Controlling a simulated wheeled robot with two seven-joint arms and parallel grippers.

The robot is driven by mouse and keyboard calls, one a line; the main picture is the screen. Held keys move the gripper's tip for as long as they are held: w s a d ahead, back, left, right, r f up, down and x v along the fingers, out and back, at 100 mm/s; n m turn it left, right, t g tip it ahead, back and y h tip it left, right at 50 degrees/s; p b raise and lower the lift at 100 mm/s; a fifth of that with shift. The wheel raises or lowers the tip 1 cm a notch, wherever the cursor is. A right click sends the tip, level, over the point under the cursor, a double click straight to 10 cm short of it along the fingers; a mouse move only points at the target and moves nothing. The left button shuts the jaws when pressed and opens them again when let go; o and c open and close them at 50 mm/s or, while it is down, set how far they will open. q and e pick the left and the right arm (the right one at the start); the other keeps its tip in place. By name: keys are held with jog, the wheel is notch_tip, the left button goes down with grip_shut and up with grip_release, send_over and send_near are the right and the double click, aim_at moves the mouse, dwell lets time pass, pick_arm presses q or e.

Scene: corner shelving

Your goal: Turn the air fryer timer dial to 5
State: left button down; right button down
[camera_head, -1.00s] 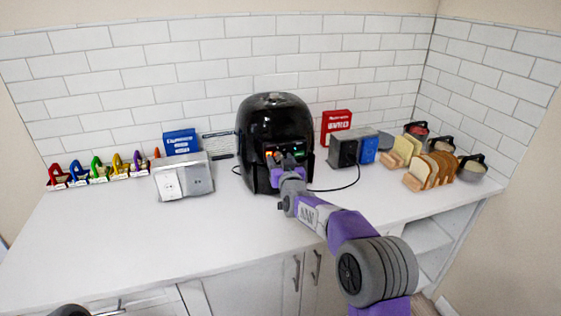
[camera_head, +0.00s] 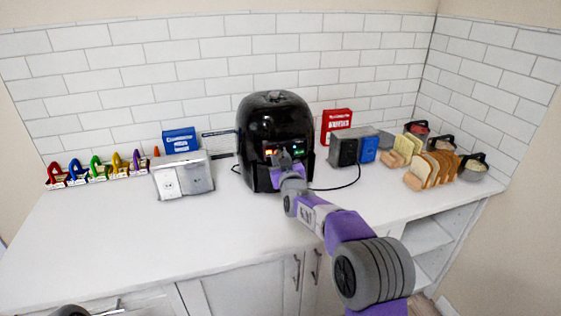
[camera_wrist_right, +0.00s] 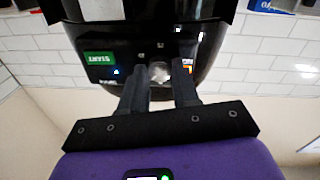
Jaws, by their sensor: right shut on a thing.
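The black air fryer (camera_head: 275,110) stands upright on the counter against the tiled wall, its control panel facing me. My right gripper (camera_head: 284,160) is at the front of that panel and covers part of it. In the right wrist view, which shows the panel upside down, the fingers of my right gripper (camera_wrist_right: 160,80) are shut on a light-coloured dial (camera_wrist_right: 158,72), one finger on each side. A green START label (camera_wrist_right: 99,58) shows beside it. The dial's setting is too small to read. My left gripper is not in view.
A silver device (camera_head: 200,178) and blue box (camera_head: 180,141) stand left of the fryer. A red box (camera_head: 337,120), dark grey box (camera_head: 344,150) and bread slices (camera_head: 430,168) stand right. A black cord (camera_head: 340,187) lies beside the fryer. The front left counter (camera_head: 130,240) is clear.

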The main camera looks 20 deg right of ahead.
jog(key=n+b, duration=0.1)
jog(key=n, duration=0.3)
jog(key=shift+f+n+b, duration=0.1)
jog(key=shift+n+b, duration=0.2)
jog(key=shift+b, duration=0.1)
jog(key=n+b, duration=0.2)
jog(key=n, duration=0.2)
jog(key=shift+n+y, duration=0.3)
jog(key=c, duration=0.8)
grip_release()
jog(key=shift+s, duration=0.15)
jog(key=shift+s+f, duration=0.15)
jog(key=shift+s, duration=3.5)
